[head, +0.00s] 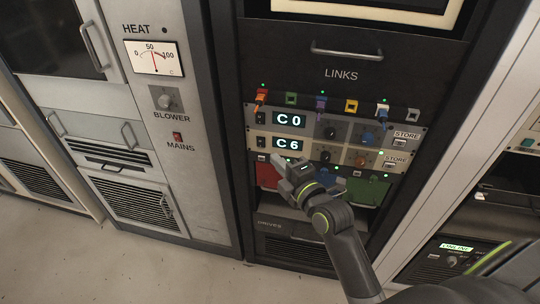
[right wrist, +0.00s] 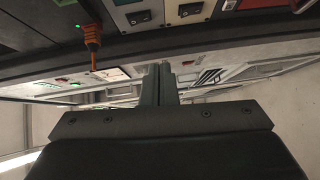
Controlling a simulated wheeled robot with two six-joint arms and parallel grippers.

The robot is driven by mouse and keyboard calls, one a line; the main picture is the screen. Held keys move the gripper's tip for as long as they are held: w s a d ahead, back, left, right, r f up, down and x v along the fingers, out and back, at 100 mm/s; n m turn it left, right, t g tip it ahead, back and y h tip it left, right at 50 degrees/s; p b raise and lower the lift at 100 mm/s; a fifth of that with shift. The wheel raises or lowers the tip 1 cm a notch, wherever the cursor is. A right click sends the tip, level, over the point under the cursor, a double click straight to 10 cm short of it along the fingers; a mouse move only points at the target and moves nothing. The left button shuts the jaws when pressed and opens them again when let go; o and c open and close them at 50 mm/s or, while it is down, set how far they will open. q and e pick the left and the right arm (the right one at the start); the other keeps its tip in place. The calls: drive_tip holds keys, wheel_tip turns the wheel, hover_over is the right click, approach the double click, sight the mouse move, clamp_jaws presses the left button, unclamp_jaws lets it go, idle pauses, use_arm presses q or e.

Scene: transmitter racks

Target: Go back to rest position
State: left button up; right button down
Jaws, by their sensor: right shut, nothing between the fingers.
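My right gripper (head: 280,163) is in front of the LINKS rack (head: 342,75), near the lower left of the C6 panel (head: 289,144). Its fingers point up and left, and they are shut and empty. In the right wrist view the closed fingers (right wrist: 159,84) stand upright in the middle, with nothing between them. The gripper and forearm hide parts of the red and blue panels below C6. My left gripper is in neither view.
An orange plug (head: 261,97) and other coloured connectors sit above the C0 panel (head: 289,120). The HEAT cabinet (head: 190,190) with its dial stands to the left. Another rack with a lit green display (head: 455,247) is at the right. Pale floor (head: 110,260) is clear at lower left.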

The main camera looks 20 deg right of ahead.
drive_tip(key=shift+s+d, duration=0.15)
drive_tip(key=shift+s, duration=0.45)
drive_tip(key=shift+f, duration=0.1)
drive_tip(key=s+d+f+m+g+h, duration=0.1)
drive_tip(key=d+f+m+g, duration=0.15)
drive_tip(key=f, duration=0.85)
drive_tip(key=s+d+f+m+g+h, duration=0.1)
drive_tip(key=f+m+g, duration=0.25)
drive_tip(key=f, duration=0.85)
drive_tip(key=s+d+f+m+g+h, duration=0.1)
drive_tip(key=s+f+m, duration=0.2)
drive_tip(key=s+f, duration=0.35)
drive_tip(key=s+d+f+m+g, duration=0.2)
drive_tip(key=s+f+m, duration=0.1)
drive_tip(key=f, duration=0.6)
drive_tip(key=s+f+m+g, duration=0.2)
drive_tip(key=s+f, duration=0.3)
drive_tip(key=s, duration=0.5)
drive_tip(key=s+d+f+m+g, duration=0.1)
drive_tip(key=s+f+m+g, duration=0.1)
drive_tip(key=s+f, duration=0.4)
drive_tip(key=s+d+f+m+g+h, duration=0.1)
drive_tip(key=s+f+m+g, duration=0.2)
drive_tip(key=s, duration=1.2)
wheel_tip(320, 180, down, 3)
drive_tip(key=shift+s+r+m, duration=0.1)
drive_tip(key=shift+s+m, duration=0.05)
drive_tip(key=shift+m, duration=0.35)
